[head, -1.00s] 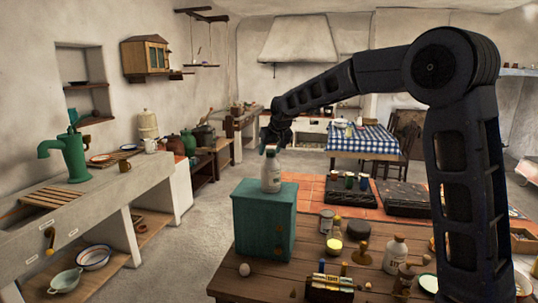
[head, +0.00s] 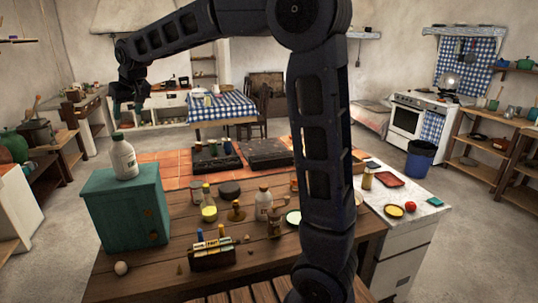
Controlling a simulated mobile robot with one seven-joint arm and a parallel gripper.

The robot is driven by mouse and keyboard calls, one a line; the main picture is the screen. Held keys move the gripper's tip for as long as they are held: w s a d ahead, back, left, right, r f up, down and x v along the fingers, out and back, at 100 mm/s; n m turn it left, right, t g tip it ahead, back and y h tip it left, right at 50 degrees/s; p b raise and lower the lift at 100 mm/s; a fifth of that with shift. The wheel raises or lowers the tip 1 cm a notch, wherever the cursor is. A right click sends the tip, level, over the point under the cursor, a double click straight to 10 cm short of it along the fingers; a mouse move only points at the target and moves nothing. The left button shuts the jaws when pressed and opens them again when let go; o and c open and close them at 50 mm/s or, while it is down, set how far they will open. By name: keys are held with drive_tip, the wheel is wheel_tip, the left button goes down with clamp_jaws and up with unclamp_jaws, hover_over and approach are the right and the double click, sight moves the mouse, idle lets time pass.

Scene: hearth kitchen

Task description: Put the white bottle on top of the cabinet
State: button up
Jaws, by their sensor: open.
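The white bottle (head: 124,161) with a dark cap stands upright on top of the small teal cabinet (head: 122,217), near the back of its top. My gripper (head: 128,112) is open and empty. It hangs above the bottle, apart from it by a small gap in the picture. The cabinet stands on the left part of the wooden table (head: 178,262).
A white egg (head: 121,267) lies before the cabinet. A small crate (head: 212,254) of bottles, a yellow jar (head: 209,212) and other small things crowd the table's middle. Dark trays (head: 268,152) lie behind. A pale counter (head: 411,208) is at right.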

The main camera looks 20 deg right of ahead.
drive_tip(key=s+d+f+m+h, duration=0.1)
drive_tip(key=s+d, duration=0.2)
drive_tip(key=d, duration=0.7)
drive_tip(key=s+d+m, duration=0.2)
drive_tip(key=s+d, duration=0.1)
drive_tip(key=d, duration=0.7)
drive_tip(key=s+d+f+m+h, duration=0.1)
drive_tip(key=s+d, duration=0.3)
drive_tip(key=d, duration=0.6)
drive_tip(key=s+d+f+m+h, duration=0.1)
drive_tip(key=s+d+f, duration=0.4)
drive_tip(key=s+d, duration=0.2)
drive_tip(key=s+d+f+m+h, duration=0.1)
drive_tip(key=s+d+f, duration=0.4)
drive_tip(key=s, duration=0.6)
drive_tip(key=d+m, duration=0.1)
drive_tip(key=d, duration=0.1)
drive_tip(key=shift+d+f+g, duration=0.15)
drive_tip(key=shift+d+g, duration=0.15)
drive_tip(key=shift+d, duration=0.1)
